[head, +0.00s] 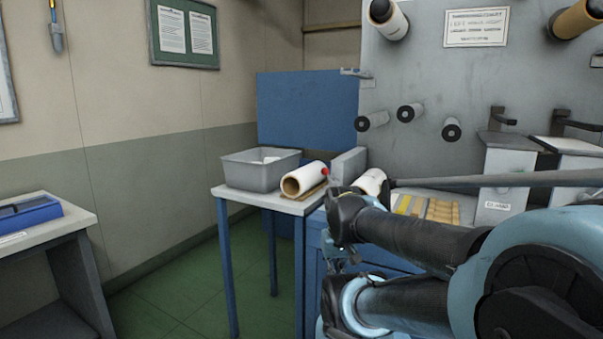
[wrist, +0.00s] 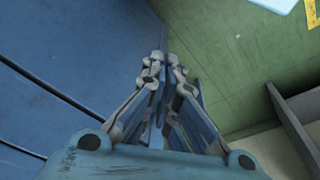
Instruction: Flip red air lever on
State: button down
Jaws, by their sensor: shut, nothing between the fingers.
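A small red knob (head: 326,171) shows in the head view, between the white roll on the side table and the grey machine block. It is too small to tell which way its lever is set, and my arm covers the area just below it. The wrist view does not show it. My gripper (wrist: 165,66) is shut and empty in the wrist view, with its fingers close together. It points down past a blue panel (wrist: 60,75) toward the green floor (wrist: 235,65). In the head view my arm hides most of the gripper.
A side table (head: 262,197) holds a grey bin (head: 238,174) and a white roll (head: 309,177). The grey machine panel (head: 455,85) carries several rollers. A bench (head: 60,224) with a blue tray (head: 30,212) stands at left. Green floor between them is clear.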

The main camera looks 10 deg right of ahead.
jog(key=shift+a, duration=0.1)
jog(key=w+r+n, duration=0.2)
jog(key=w+r, duration=0.4)
jog(key=r, duration=0.5)
jog(key=n+g+h, duration=0.3)
jog(key=n, duration=0.4)
send_near(329, 177)
jog(key=w+a+r, duration=0.2)
jog(key=w+a, duration=0.2)
jog(key=w, duration=0.1)
jog(key=shift+a, duration=0.15)
jog(key=x, duration=1)
jog(key=shift+s, duration=0.2)
